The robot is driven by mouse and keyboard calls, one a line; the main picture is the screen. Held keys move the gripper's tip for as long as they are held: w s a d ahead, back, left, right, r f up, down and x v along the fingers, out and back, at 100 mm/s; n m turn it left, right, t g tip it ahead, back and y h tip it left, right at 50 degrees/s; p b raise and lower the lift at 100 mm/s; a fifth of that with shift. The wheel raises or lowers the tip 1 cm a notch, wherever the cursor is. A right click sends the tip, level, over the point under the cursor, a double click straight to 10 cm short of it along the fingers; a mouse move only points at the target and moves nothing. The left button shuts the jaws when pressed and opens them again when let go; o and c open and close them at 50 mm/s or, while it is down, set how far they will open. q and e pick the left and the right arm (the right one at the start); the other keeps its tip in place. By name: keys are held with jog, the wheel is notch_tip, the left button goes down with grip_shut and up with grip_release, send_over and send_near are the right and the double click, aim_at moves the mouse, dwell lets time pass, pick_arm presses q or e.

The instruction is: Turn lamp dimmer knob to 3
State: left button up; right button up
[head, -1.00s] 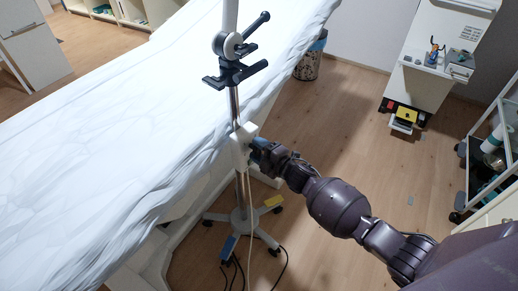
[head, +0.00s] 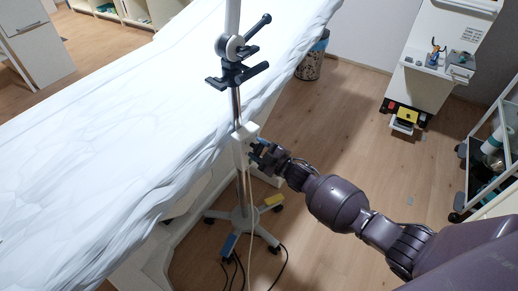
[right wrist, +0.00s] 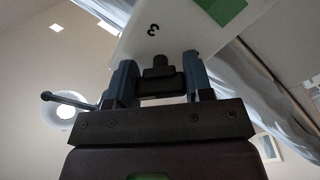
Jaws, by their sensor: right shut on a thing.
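A white dimmer box (head: 243,146) is fixed to the upright metal pole (head: 237,102) of the lamp stand beside the couch. My right gripper (head: 257,153) is at the right face of the box. In the right wrist view my right gripper (right wrist: 159,66) has its two fingers either side of the dark knob (right wrist: 160,82) and is shut on it. The box face (right wrist: 178,30) there shows a black "3" and a green patch. The knob's pointer direction cannot be told. My left gripper is not in view.
The couch (head: 110,130), under a white sheet, lies left of and behind the pole. The stand's wheeled base (head: 243,222) is on the floor, with cables beside it. A white cabinet (head: 427,85) and a trolley (head: 487,150) stand at the right.

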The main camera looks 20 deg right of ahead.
dwell(0.3)
jog(key=o, duration=0.9)
jog(key=shift+s+d, duration=0.15)
jog(key=shift+s, duration=0.05)
jog(key=p+v, duration=0.1)
jog(key=v, duration=0.9)
jog(key=shift+s+p, duration=0.2)
jog(key=shift+p, duration=0.2)
jog(key=shift+f, duration=0.1)
